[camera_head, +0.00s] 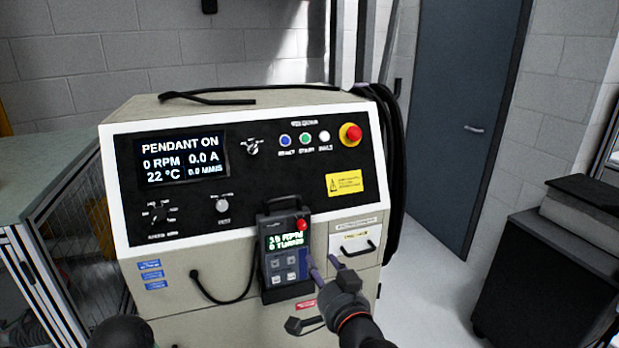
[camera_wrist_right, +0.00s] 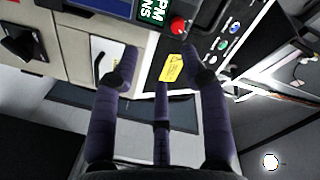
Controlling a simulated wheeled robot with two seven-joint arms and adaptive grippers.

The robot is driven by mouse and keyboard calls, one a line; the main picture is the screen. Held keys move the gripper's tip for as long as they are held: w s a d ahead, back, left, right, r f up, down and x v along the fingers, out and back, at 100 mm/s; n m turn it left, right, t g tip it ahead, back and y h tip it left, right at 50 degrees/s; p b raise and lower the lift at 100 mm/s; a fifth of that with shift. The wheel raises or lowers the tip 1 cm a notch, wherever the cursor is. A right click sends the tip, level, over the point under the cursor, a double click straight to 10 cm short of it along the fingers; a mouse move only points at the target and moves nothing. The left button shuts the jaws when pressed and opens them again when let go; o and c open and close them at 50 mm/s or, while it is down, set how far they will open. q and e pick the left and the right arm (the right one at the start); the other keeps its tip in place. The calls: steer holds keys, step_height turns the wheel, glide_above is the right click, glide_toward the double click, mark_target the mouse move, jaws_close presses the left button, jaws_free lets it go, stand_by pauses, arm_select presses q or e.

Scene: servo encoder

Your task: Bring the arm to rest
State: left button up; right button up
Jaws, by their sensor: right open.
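My right gripper (camera_head: 324,268) is in front of the lower right part of the control cabinet, just right of the hand-held pendant (camera_head: 284,250). Its fingers are spread and empty; they also show in the right wrist view (camera_wrist_right: 160,85). The pendant sits upright in a holder on the cabinet front, its screen lit with "15 RPM" and a red button on top. I cannot tell whether a fingertip touches the pendant's edge. The cabinet display (camera_head: 182,159) reads "PENDANT ON", 0 RPM, 0.0 A, 22 °C.
A small drawer (camera_head: 355,240) with a black handle is right behind my right fingers. A red emergency button (camera_head: 350,134) sits on the panel's upper right. Black cables (camera_head: 392,150) hang at the cabinet's right side. A dark cart (camera_head: 545,275) stands right, with clear floor between.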

steer(key=s+d+f+n+g+h+p, duration=0.15)
steer(key=f+g, duration=0.25)
steer(key=f, duration=1.1)
steer(key=d+f+n+g+h, duration=0.1)
steer(key=d+f+g, duration=0.25)
steer(key=f, duration=1.25)
steer(key=s+d+f+g+y+p, duration=0.1)
steer(key=s+f+g, duration=0.7)
steer(key=s+f, duration=1.2)
steer(key=shift+s+f+p, duration=0.25)
steer(key=shift+s+p, duration=0.15)
steer(key=shift+s, duration=0.25)
